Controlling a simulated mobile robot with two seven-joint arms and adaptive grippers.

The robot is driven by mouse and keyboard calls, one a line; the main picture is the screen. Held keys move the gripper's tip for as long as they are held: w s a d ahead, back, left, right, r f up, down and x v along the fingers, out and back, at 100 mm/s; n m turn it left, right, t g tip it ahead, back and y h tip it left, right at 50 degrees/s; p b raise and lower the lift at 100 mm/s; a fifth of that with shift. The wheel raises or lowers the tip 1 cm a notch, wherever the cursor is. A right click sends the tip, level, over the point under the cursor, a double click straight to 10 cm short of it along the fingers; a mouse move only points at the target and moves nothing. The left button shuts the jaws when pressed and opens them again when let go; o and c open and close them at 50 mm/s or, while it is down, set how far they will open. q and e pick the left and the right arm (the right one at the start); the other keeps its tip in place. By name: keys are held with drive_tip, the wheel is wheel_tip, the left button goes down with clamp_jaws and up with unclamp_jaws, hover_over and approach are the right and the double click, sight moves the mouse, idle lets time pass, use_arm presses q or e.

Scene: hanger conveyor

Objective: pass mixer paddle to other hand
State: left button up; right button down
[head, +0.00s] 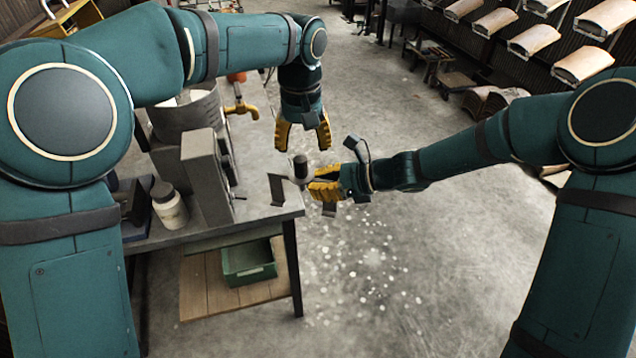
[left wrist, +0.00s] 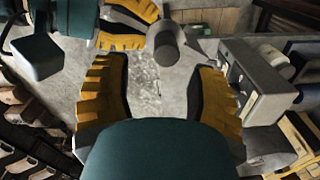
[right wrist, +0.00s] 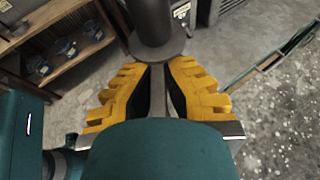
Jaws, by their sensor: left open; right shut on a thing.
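The mixer paddle (head: 300,167) shows a dark cylindrical end and a grey collar, just off the bench's right corner in the head view. My right gripper (head: 318,187) is shut on its thin shaft below the collar; the right wrist view shows the dark cylinder (right wrist: 152,20) rising beyond the fingertips (right wrist: 158,66). My left gripper (head: 304,138) is open and empty, pointing down, above and slightly behind the paddle. In the left wrist view the cylinder (left wrist: 166,46) lies at the far side of the gap between my open fingers (left wrist: 162,68), apart from them.
A metal bench (head: 262,213) stands at the left, with a grey upright machine (head: 206,180) and a white jar (head: 170,210) on it. A green crate (head: 249,263) sits on its wooden lower shelf. Curved pale panels (head: 535,38) line the upper right. Open floor lies front right.

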use_arm(q)
wheel_tip(320, 180, up, 4)
drive_tip(key=shift+r, duration=0.2)
drive_tip(key=s+a+f+m+g+h, duration=0.25)
drive_tip(key=s+f+g, duration=0.45)
drive_tip(key=s+f, duration=0.6)
drive_tip(key=s+a+f+n+t, duration=0.1)
drive_tip(key=s+a+f+t, duration=0.1)
drive_tip(key=f, duration=0.7)
drive_tip(key=s+a+f+n+t+h, duration=0.1)
drive_tip(key=s+a+f+n+t, duration=0.1)
drive_tip(key=f, duration=0.7)
drive_tip(key=s+a+f+n+t, duration=0.1)
drive_tip(key=s+a+f+t, duration=0.1)
drive_tip(key=f+t, duration=0.3)
drive_tip(key=shift+s+a+f, duration=0.3)
drive_tip(key=shift+a+f, duration=0.55)
drive_tip(key=shift+f, duration=1.3)
drive_tip(key=shift+h, duration=0.25)
